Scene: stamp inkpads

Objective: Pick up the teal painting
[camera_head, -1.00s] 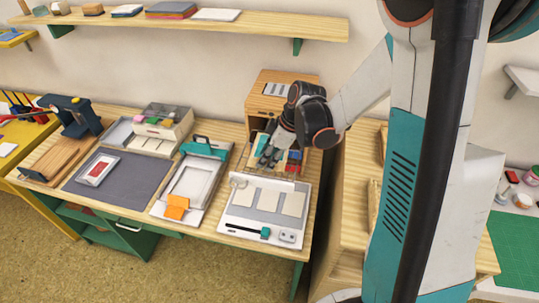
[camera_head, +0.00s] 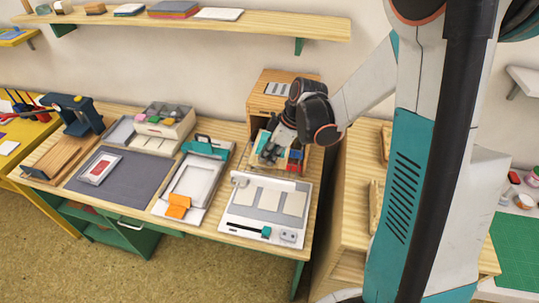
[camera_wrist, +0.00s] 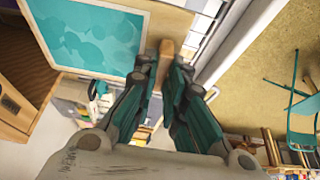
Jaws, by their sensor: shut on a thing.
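The teal painting (camera_wrist: 88,35) is a flat panel of teal blotches with a pale border, at the upper left of the wrist view. My gripper (camera_wrist: 165,62) is just right of its lower right corner. Its fingertips are shut on a small brown wooden piece (camera_wrist: 166,47) with a rounded end. I cannot tell whether this piece is joined to the painting. In the head view my gripper (camera_head: 272,152) is low over the back right of the workbench, in front of a wooden drawer box, and hides much of what is there.
The wooden drawer box (camera_head: 283,88) stands close behind my gripper. A white board with pale cards (camera_head: 240,222) lies in front. A clipboard-like tray (camera_head: 203,170) and a dark mat (camera_head: 135,190) lie to the left. A wooden shelf (camera_head: 250,25) runs above along the wall.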

